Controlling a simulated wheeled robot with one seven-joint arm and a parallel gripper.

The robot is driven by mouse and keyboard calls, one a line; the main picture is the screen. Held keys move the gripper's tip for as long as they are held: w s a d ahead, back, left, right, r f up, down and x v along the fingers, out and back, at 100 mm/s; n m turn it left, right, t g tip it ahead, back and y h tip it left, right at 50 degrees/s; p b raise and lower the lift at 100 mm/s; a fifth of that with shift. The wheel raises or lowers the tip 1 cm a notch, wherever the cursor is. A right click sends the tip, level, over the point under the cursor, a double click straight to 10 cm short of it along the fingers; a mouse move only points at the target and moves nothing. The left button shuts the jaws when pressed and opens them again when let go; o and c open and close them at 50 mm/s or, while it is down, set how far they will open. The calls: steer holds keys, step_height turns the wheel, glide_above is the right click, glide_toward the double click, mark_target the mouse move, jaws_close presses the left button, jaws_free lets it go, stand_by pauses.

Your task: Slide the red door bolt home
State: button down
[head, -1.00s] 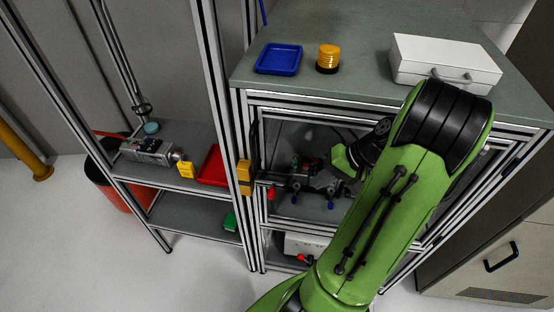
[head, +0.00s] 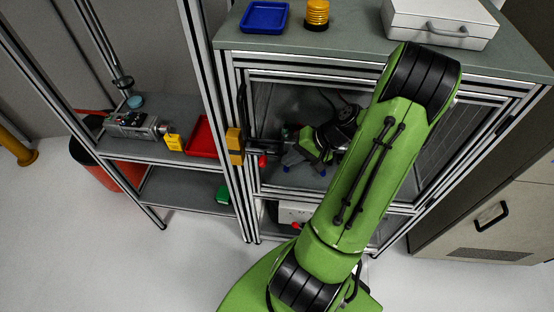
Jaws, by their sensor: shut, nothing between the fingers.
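The red door bolt shows as a small red knob (head: 263,162) on the left side of the framed door opening, just right of an orange block (head: 235,146) on the post. My gripper (head: 273,149) is at the end of my green and black arm, close to the red knob and slightly above and right of it in the picture. It is shut and holds nothing. Its fingertips are small and dark against dark parts, so I cannot tell whether they touch the bolt. My wrist hides part of the opening.
A blue tray (head: 265,17), a yellow stacked object (head: 317,14) and a white case (head: 440,20) stand on the top. Frame posts stand close to my gripper.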

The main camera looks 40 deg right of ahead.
mark_target(262, 159)
steer(key=shift+w+a+f, duration=0.2)
steer(key=shift+w+a, duration=0.4)
steer(key=shift+w, duration=0.15)
steer(key=shift+w+a+f, duration=0.15)
steer(key=shift+w+a, duration=0.45)
steer(key=shift+w, duration=0.15)
steer(key=shift+w+a, duration=1)
steer(key=shift+w, duration=0.25)
steer(key=shift+d+r, duration=0.1)
